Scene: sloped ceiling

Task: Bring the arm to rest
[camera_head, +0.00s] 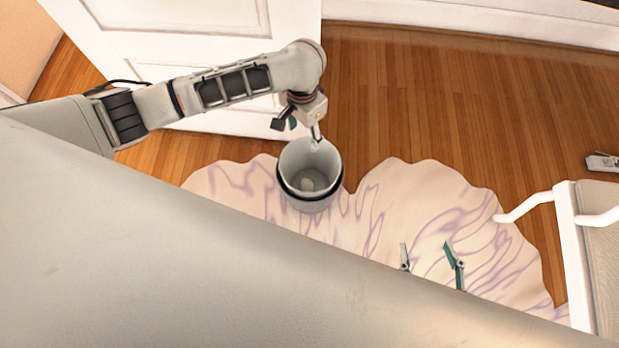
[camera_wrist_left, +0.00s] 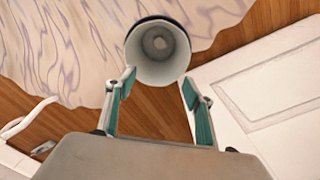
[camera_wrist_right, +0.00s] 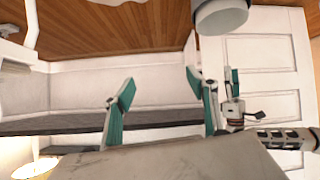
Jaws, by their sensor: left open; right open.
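My left gripper (camera_head: 300,128) is open beside the far rim of a grey-white bucket (camera_head: 310,190). In the left wrist view the bucket (camera_wrist_left: 158,66) appears just beyond the open fingers (camera_wrist_left: 158,87), with its open mouth facing the camera. I cannot tell whether a finger touches the rim. My right gripper (camera_head: 427,254) is open and empty, over the rug, with only its fingertips showing past my large grey body part. In the right wrist view its fingers (camera_wrist_right: 159,84) are spread with nothing between them.
A pale rug (camera_head: 440,190) with purple veins lies on the wood floor (camera_head: 430,100). A white panelled door (camera_head: 190,50) stands behind my left arm. White-framed furniture (camera_head: 568,250) with curved bars is at the right. Open floor lies between door and furniture.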

